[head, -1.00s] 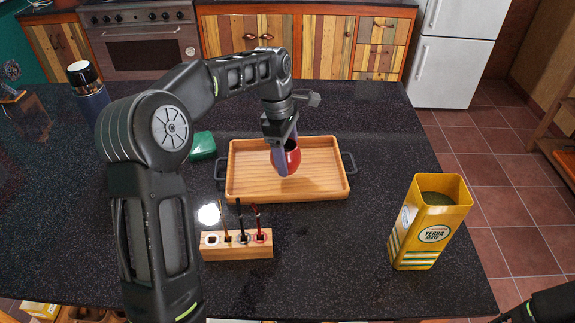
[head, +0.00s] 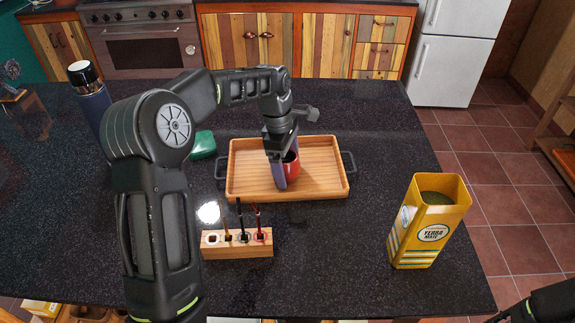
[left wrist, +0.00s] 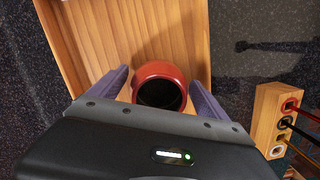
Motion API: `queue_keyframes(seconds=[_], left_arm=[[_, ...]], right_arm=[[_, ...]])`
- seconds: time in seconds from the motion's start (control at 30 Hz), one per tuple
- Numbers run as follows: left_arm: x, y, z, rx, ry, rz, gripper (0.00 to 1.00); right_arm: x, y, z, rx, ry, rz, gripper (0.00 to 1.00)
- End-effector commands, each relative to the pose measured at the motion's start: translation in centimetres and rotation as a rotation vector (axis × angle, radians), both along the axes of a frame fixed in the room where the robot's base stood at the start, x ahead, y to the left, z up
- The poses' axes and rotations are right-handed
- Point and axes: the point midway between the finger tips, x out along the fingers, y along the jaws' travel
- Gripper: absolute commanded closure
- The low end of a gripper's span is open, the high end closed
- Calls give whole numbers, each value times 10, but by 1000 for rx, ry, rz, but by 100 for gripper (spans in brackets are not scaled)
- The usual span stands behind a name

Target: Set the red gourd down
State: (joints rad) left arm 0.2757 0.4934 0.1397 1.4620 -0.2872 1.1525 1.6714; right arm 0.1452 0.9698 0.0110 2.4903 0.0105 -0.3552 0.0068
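The red gourd (head: 292,166) stands upright on the wooden tray (head: 322,181). In the left wrist view the gourd (left wrist: 160,72) shows its dark open mouth and sits between my two purple-grey fingers. My left gripper (head: 284,165) reaches down over the tray around the gourd, one finger on each side. Narrow strips of the tray (left wrist: 92,40) show between the fingers and the gourd, so the left gripper (left wrist: 160,88) looks open. One finger partly hides the gourd in the head view. My right gripper is out of view; only part of a dark arm shows at the lower right.
A yellow yerba mate tin (head: 430,222) stands at the right of the dark counter. A wooden holder (head: 237,244) with thin straws stands in front of the tray. A green object (head: 203,145) and a flask (head: 88,90) are at the left. The tray's right part is clear.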

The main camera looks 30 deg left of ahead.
Motion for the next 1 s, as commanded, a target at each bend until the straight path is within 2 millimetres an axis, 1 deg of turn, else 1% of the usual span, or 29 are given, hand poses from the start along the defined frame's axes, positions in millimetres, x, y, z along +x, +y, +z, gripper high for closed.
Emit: queue_keyframes(seconds=[0.27, 0.37, 0.47, 0.57, 0.87, 0.9, 0.93, 1.0], left_arm=[[0, 0, 1, 0, 0, 0, 11], [0, 0, 5, 0, -1, 0, 11], [1, 2, 13, 1, -3, 0, 11], [1, 4, 27, 2, -5, 1, 11], [-1, 13, 92, 1, -5, 1, 11], [-2, 14, 105, 0, -3, 0, 11], [-2, 15, 110, 0, -1, -1, 11], [-2, 16, 117, 0, 0, 0, 11]], right_arm=[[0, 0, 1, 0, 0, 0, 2], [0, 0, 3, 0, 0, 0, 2], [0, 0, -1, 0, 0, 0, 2], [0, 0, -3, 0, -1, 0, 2], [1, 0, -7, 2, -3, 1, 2], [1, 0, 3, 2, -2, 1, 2], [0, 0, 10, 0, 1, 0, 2], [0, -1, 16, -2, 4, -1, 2]])
